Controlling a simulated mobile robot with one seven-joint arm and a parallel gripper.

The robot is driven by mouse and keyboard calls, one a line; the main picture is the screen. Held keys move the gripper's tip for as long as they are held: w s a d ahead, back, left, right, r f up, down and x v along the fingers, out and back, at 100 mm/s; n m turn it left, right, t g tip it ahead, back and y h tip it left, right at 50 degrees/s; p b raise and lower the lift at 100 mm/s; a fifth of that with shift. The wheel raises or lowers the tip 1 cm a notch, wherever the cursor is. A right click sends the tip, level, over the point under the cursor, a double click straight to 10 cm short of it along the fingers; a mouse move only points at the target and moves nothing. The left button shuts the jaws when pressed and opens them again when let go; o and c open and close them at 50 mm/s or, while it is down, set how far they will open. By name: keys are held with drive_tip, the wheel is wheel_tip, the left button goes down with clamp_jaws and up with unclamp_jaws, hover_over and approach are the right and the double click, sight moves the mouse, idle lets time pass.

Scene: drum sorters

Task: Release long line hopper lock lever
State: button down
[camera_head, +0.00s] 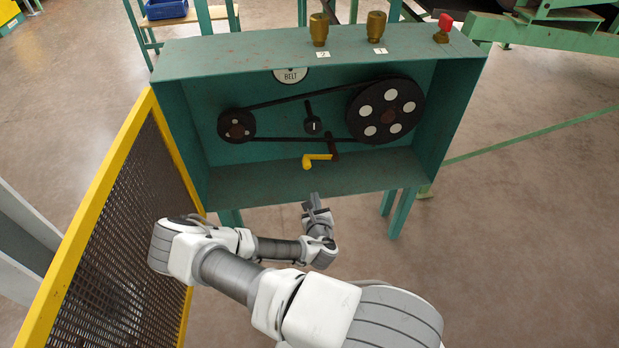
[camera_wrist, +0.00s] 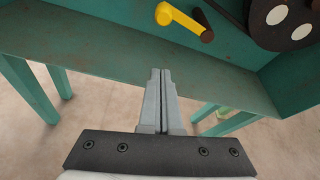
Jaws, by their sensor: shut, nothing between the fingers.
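A yellow-handled lever (camera_head: 314,161) sits inside the open front of a green box, below the belt, with its dark pivot (camera_head: 332,145) at the right end of the yellow part. It also shows in the wrist view as a yellow handle (camera_wrist: 180,20) at the top. I cannot tell from any label whether this is the hopper lock lever. My gripper (camera_head: 311,198) is shut and empty, just in front of the box's lower front edge, below the yellow handle and apart from it. Its closed fingers (camera_wrist: 163,75) point toward the box in the wrist view.
The green box (camera_head: 230,52) holds a small pulley (camera_head: 237,126), a large pulley (camera_head: 386,111) and a belt. Two brass knobs (camera_head: 319,30) (camera_head: 376,26) and a red knob (camera_head: 445,22) stand on top. A yellow-framed mesh guard (camera_head: 112,215) stands close at left.

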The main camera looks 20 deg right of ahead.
idle(0.3)
drive_tip(key=b+x, duration=0.3)
drive_tip(key=x, duration=0.6)
drive_tip(key=shift+w+d+f, duration=0.15)
drive_tip(key=shift+w+f, duration=0.05)
drive_tip(key=shift+w, duration=0.1)
drive_tip(key=shift+w+a+r, duration=0.1)
drive_tip(key=shift+w+r, duration=0.05)
drive_tip(key=shift+r, duration=0.35)
drive_tip(key=shift+w+a+r, duration=0.1)
drive_tip(key=shift+w+r, duration=0.05)
drive_tip(key=shift+r, duration=0.4)
drive_tip(key=shift+a+r, duration=0.25)
drive_tip(key=shift+r, duration=0.7)
drive_tip(key=shift+r, duration=0.1)
